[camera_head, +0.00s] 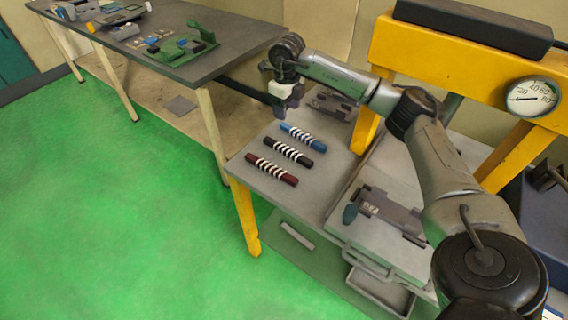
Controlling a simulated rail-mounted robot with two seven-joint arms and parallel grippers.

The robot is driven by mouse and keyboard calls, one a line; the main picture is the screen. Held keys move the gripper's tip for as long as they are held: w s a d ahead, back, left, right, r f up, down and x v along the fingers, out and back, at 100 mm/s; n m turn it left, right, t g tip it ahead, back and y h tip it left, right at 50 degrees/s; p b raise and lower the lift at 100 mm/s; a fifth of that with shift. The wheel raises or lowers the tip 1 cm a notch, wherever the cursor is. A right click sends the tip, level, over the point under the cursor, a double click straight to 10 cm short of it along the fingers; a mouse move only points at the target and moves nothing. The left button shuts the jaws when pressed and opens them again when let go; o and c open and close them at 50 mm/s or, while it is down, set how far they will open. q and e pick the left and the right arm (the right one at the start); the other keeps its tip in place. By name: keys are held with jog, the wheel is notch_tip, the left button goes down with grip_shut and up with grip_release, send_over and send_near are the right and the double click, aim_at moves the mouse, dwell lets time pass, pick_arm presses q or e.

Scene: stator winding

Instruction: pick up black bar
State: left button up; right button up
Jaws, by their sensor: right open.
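The black bar (287,151), wrapped with white bands, lies on the grey bench top (318,186). It lies between a blue banded bar (303,137) behind it and a dark red banded bar (271,169) in front of it. My right gripper (283,108) points down, above and behind the bars near the bench's back left edge. It is open and apart from all three bars. Its fingertips are small and partly dark in this view. My left gripper is out of view.
A yellow frame with a round gauge (531,97) stands at the right. Grey fixtures (385,212) sit right of the bars. Green floor at the left is clear.

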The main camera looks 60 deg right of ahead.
notch_tip(320, 180, down, 4)
jog(key=b, duration=0.5)
send_over(287, 149)
notch_tip(287, 149, down, 8)
jog(key=shift+a+r, duration=0.1)
jog(key=shift+s+f+b, duration=0.15)
jog(key=shift+f+b, duration=1.15)
jog(key=shift+f, duration=1.4)
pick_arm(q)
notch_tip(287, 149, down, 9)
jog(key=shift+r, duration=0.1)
pick_arm(e)
jog(key=shift+r, duration=0.1)
jog(key=shift+c, duration=0.6)
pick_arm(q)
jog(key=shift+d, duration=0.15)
pick_arm(e)
grip_shut()
